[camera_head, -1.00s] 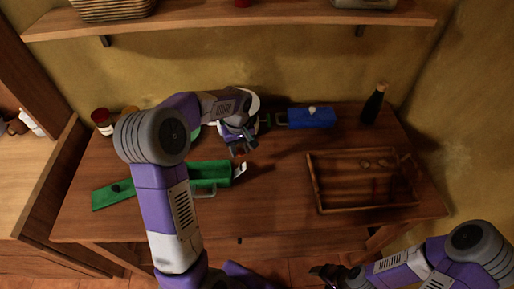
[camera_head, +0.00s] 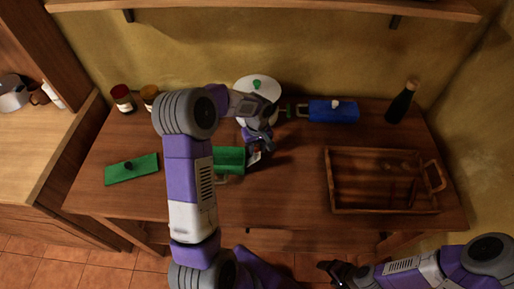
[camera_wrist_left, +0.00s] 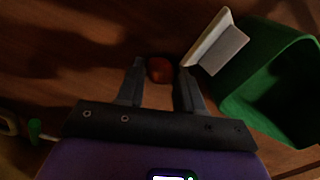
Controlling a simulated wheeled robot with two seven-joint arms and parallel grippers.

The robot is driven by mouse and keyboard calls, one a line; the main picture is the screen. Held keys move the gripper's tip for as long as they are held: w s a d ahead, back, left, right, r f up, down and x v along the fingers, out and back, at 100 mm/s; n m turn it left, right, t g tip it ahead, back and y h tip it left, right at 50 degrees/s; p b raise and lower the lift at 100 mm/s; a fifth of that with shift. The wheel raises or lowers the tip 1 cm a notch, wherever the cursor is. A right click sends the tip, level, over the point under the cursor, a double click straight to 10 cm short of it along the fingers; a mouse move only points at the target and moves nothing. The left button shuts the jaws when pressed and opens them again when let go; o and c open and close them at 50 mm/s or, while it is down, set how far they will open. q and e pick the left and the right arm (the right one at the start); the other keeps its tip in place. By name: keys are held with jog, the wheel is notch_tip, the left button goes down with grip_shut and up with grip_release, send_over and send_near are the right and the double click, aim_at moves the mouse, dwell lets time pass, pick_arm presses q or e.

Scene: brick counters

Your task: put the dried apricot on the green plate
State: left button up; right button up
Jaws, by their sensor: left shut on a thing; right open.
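The dried apricot (camera_wrist_left: 159,70), a small orange-red piece, is between the fingertips of my left gripper (camera_wrist_left: 160,74) in the left wrist view. My left gripper (camera_head: 257,150) is shut on it, at the right end of the open green box (camera_head: 229,160) in the head view. The box also shows in the left wrist view (camera_wrist_left: 262,85), right of the fingers, with a pale handle. My right gripper (camera_head: 337,271) is open and empty, off the table's front edge.
A white lid (camera_head: 258,87) with a green knob is at the back, beside a blue box (camera_head: 333,111). A wooden tray (camera_head: 385,209) and dark bottle (camera_head: 402,103) are at right. Two jars (camera_head: 122,99) stand back left.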

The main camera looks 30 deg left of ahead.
pick_arm(q)
jog(key=o, duration=0.6)
jog(key=shift+f, duration=0.15)
jog(key=shift+c, duration=0.2)
jog(key=shift+o, duration=0.8)
